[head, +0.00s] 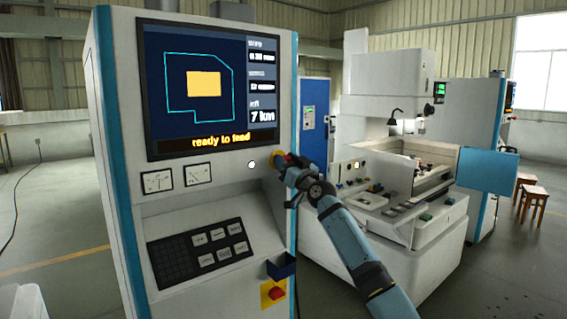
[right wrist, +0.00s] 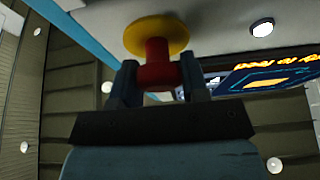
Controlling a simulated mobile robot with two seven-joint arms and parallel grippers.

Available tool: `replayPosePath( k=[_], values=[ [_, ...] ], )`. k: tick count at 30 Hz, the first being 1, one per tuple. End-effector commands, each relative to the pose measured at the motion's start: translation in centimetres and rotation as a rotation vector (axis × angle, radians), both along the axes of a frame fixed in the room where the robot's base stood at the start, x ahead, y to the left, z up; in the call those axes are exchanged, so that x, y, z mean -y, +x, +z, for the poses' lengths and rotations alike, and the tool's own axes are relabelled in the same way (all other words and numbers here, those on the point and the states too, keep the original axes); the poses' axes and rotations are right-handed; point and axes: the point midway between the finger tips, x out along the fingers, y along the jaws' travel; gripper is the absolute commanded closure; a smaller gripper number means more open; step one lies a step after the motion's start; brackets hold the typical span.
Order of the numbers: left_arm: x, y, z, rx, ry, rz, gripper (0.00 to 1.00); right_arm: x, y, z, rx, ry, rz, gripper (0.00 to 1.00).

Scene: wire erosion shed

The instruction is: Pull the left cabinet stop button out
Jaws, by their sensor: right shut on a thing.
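The left cabinet (head: 215,200) is white with blue edges and stands at the left of the head view. Its stop button is red on a yellow round plate (head: 279,160), right of a small white lamp (head: 252,164) and below the screen. In the right wrist view the red button (right wrist: 157,70) is between the fingers of my right gripper (right wrist: 155,85), with the yellow plate (right wrist: 157,32) beyond it. My right gripper (head: 289,166) is shut on the button; in the head view it hides most of it. My left gripper is not in view.
A screen (head: 197,85) reads "ready to feed". A sloped keypad (head: 200,248) juts out below. A second red button on a yellow plate (head: 273,293) sits low on the cabinet, under a dark blue holder (head: 281,267). A white machine (head: 400,190) stands to the right.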

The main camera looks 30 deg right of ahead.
Motion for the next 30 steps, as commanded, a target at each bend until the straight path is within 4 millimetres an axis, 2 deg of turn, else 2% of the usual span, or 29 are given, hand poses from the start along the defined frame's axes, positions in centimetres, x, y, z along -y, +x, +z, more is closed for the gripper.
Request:
replayPosePath(
  k=[5,6,9,20,23,30],
  values=[
    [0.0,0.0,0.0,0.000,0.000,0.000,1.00,-0.1,0.0,-0.3,-0.004,0.000,0.001,1.00],
    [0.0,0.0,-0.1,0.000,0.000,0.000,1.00,-0.1,0.1,-0.4,-0.005,0.000,0.001,0.54],
    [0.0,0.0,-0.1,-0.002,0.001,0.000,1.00,-0.1,0.1,-0.4,-0.005,0.000,0.001,0.35],
    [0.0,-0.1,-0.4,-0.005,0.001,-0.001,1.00,0.0,-0.4,-0.6,-0.005,-0.001,0.001,0.35],
    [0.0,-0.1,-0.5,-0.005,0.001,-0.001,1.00,0.0,-1.6,-1.2,-0.005,-0.001,0.002,0.35],
    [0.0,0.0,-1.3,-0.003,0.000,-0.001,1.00,0.5,-6.7,-3.4,-0.005,-0.002,0.001,0.35]
  ],
)
